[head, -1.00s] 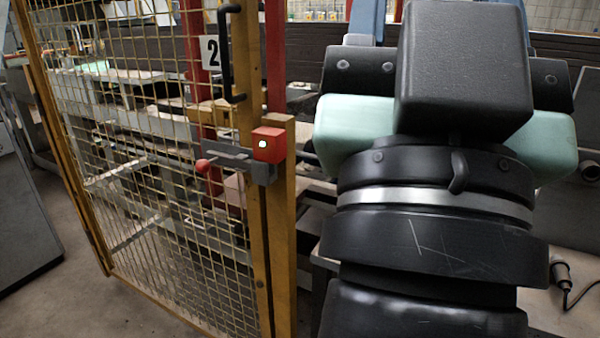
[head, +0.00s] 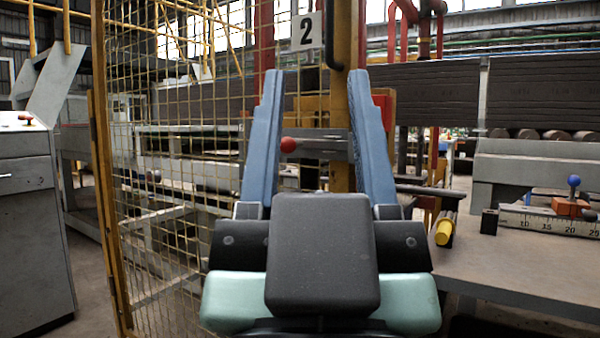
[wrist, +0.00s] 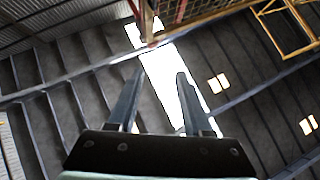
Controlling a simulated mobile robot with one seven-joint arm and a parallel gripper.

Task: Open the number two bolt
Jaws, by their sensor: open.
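The number two bolt (head: 322,147) is a grey horizontal bar with a red ball knob (head: 288,145) at its left end. It sits on a yellow-framed mesh gate (head: 180,150), below a white plate with the number 2 (head: 306,31). A red box (head: 388,108) at the bolt's right is partly hidden by my right finger. My gripper (head: 315,74) is open and empty. Its two blue fingers point upward and overlap the bolt in the head view, with the knob showing between them. The wrist view shows my open fingers (wrist: 158,80) against the roof; I cannot make out the bolt there.
A black vertical handle (head: 334,35) is on the gate post above the bolt. A grey table (head: 530,258) at the right bears a yellow-ended cylinder (head: 444,232) and a scale with a blue-knobbed slider (head: 572,205). A grey cabinet (head: 35,220) stands at the left.

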